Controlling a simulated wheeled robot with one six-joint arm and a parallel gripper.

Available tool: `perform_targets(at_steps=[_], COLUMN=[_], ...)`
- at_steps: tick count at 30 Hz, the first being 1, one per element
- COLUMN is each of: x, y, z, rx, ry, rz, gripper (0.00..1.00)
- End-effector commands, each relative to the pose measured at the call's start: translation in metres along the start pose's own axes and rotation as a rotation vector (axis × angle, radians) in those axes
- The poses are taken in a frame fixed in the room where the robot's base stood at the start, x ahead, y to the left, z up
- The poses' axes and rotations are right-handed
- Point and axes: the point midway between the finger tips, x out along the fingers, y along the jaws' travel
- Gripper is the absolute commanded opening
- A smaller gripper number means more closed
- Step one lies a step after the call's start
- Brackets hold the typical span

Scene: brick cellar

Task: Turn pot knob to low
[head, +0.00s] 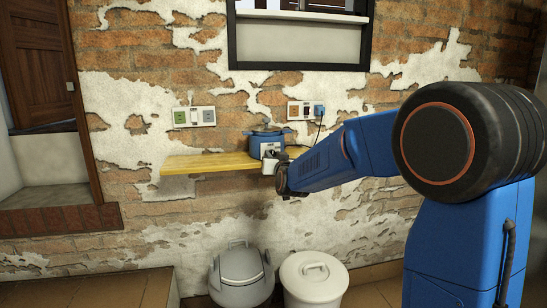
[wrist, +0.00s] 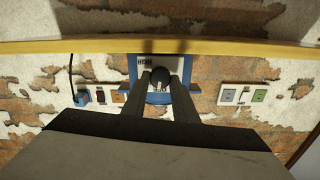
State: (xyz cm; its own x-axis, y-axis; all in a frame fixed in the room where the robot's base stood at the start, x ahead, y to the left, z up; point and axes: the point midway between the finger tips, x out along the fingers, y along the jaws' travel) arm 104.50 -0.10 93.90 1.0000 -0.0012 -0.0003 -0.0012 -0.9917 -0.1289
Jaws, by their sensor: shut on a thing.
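The blue pot (head: 268,141) stands on a yellow wooden shelf (head: 205,163) against the brick wall. In the wrist view its white front panel (wrist: 176,63) shows, with a small label that seems to read HIGH left of the dark round pot knob (wrist: 160,75). My gripper (wrist: 160,82) is shut on the knob, one dark finger on each side. In the head view my gripper (head: 269,164) is at the pot's front, by the shelf edge, and hides the knob. I cannot tell which way the knob points.
A socket panel (head: 305,110) with a blue plug (head: 319,111) and hanging cord is right of the pot. Another switch panel (head: 194,117) is left. A grey bin (head: 241,273) and a white lidded bin (head: 313,282) stand below. The shelf's left part is clear.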

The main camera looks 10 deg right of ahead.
Motion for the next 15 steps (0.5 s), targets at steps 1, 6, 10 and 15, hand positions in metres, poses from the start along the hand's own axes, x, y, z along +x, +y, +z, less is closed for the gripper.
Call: perform_targets(at_steps=[1, 6, 10, 15], x=[-0.0001, -0.0002, -0.0002, -0.0002], y=[0.0003, 0.0009, 0.0013, 0.0019], z=[0.0, 0.0001, 0.0002, 0.0005], rx=[0.031, 0.178, 0.301, 0.463], ry=[0.0, 0.0, 0.0, 0.0], rz=[0.0, 0.0, 0.0, 0.001], gripper=[0.03, 0.03, 0.03, 0.03])
